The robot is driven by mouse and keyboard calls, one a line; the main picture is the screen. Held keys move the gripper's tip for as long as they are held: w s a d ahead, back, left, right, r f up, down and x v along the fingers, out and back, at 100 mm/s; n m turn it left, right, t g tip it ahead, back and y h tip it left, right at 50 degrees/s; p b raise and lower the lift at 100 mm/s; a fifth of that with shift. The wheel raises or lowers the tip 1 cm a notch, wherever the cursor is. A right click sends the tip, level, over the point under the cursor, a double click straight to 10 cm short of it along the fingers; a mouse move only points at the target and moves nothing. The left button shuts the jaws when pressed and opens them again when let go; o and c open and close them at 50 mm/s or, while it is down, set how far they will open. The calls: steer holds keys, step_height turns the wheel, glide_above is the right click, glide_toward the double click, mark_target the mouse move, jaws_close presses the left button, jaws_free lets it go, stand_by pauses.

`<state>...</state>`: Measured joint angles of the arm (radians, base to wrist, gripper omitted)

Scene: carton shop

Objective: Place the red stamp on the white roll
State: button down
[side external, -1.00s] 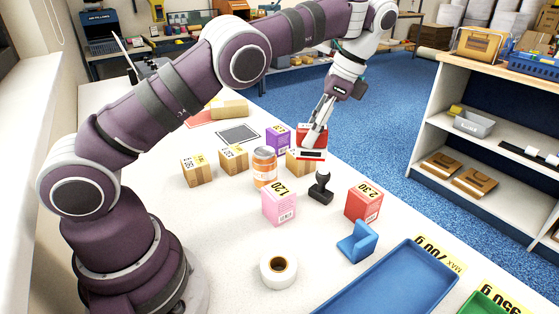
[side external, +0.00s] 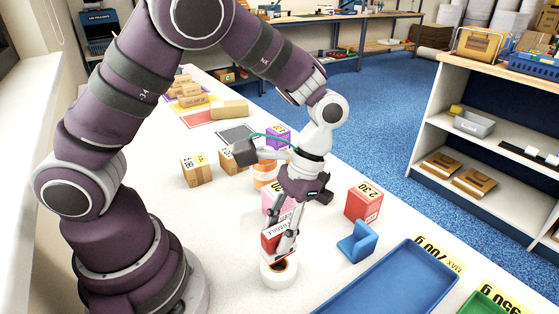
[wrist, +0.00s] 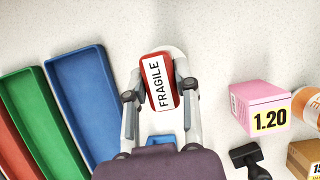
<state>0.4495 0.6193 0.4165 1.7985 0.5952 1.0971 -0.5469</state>
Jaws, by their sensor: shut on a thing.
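My gripper (side external: 281,240) is shut on the red stamp (side external: 269,241), a red block with a white FRAGILE label. In the wrist view, the stamp (wrist: 154,68) sits between the two fingers (wrist: 160,88). The white roll (side external: 279,275) lies flat on the table with its brown core facing up. The stamp is just above the roll in the side view; I cannot tell whether they touch. In the wrist view, only a pale edge of the roll (wrist: 176,51) shows past the stamp, which covers the rest.
A pink 1.20 box (wrist: 258,98) and a black stamp (wrist: 250,160) stand nearby. A red 2.30 box (side external: 363,204), a blue angled block (side external: 357,242) and a blue tray (side external: 345,295) are to the right. The table left of the roll is clear.

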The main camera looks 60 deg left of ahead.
mark_target(285, 222)
steer(key=shift+f, duration=1.25)
steer(key=c, duration=0.8)
jaws_free()
steer(key=shift+f, duration=0.15)
steer(key=v, duration=1.1)
steer(key=shift+s+a+r+t, duration=0.85)
steer(key=shift+s+a+t, duration=0.2)
steer(key=shift+t, duration=0.6)
steer(key=shift+s+a+r+t, duration=0.95)
steer(key=shift+s+t, duration=0.2)
steer(key=shift+t, duration=0.55)
steer(key=shift+s+a+r+t, duration=0.8)
steer(key=shift+s+a+t, duration=0.25)
steer(key=shift+t, duration=0.6)
